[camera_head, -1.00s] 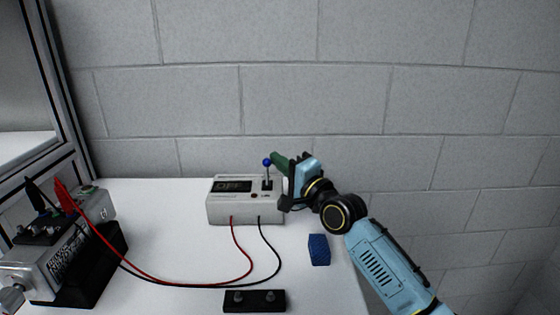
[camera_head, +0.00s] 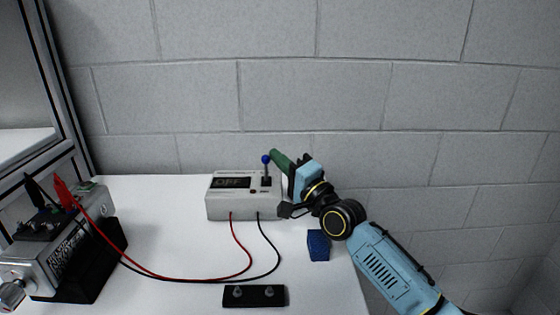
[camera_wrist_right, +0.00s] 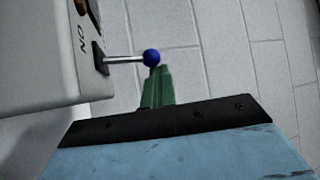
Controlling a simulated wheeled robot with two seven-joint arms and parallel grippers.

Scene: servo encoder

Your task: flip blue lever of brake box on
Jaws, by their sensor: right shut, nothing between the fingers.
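The brake box (camera_head: 228,207) is a light grey box at the back of the white table, with a display reading OFF. Its blue lever (camera_head: 266,160) stands upright at the box's right side, a metal stem with a blue ball. My right gripper (camera_head: 274,155) has green fingers, shut and empty, with the tips just right of the blue ball. In the right wrist view the lever (camera_wrist_right: 151,57) points right from the box (camera_wrist_right: 40,55), by the "ON" print, and its ball is at the green fingertips (camera_wrist_right: 158,72); touching or not I cannot tell. My left gripper is not in view.
A blue block (camera_head: 318,245) lies below my right wrist. A black terminal strip (camera_head: 254,296) lies at the front. Red and black wires (camera_head: 190,280) run from the box to a motor unit (camera_head: 60,255) at left. A wall stands behind the table.

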